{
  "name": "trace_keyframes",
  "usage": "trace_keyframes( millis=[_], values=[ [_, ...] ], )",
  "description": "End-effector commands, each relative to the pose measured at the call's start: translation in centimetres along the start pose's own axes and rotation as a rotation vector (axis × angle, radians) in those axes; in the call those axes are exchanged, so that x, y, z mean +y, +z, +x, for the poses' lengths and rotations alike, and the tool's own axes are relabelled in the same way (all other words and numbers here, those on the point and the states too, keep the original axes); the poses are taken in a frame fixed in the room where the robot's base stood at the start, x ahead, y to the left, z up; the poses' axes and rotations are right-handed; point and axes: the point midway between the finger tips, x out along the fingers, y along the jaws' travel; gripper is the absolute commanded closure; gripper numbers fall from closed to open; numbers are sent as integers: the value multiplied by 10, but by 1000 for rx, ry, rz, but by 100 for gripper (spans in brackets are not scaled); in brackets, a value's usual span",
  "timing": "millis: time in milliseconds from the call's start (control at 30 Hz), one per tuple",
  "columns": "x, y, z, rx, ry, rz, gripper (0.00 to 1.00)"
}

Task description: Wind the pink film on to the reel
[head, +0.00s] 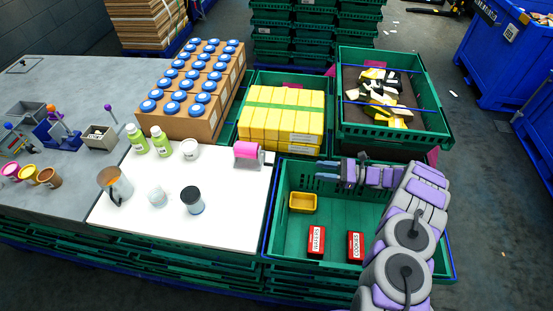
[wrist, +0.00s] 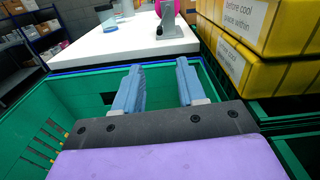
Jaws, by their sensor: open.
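A pink roll (head: 247,149) sits on a grey bracket (head: 262,158) at the right edge of the white board; whether this is the reel I cannot tell. In the wrist view the pink roll (wrist: 158,7) is cut off at the top, above the grey bracket (wrist: 169,25).
The green crate (head: 267,215) below my gripper holds a yellow tub (head: 303,202) and two red packs (head: 316,240). Yellow boxes (head: 282,118) stack behind it. Bottles, cups and a jug (head: 113,184) stand on the white board (head: 235,226), whose front right is clear.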

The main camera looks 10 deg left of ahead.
Motion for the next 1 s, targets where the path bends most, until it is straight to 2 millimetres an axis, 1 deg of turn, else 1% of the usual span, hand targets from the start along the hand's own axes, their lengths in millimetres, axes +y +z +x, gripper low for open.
trace_keyframes(
  millis=[167, 267, 600, 800, 900, 1000],
  values=[
    [0, -1, 16, -3, 2, 1, 60],
    [2, -1, 34, -5, 4, 4, 60],
    [2, -2, 102, -3, 6, 3, 60],
    [1, -1, 139, -1, 4, 0, 60],
    [1, -1, 153, -2, 4, 0, 60],
    [1, -1, 163, -2, 2, 1, 60]
  ],
)
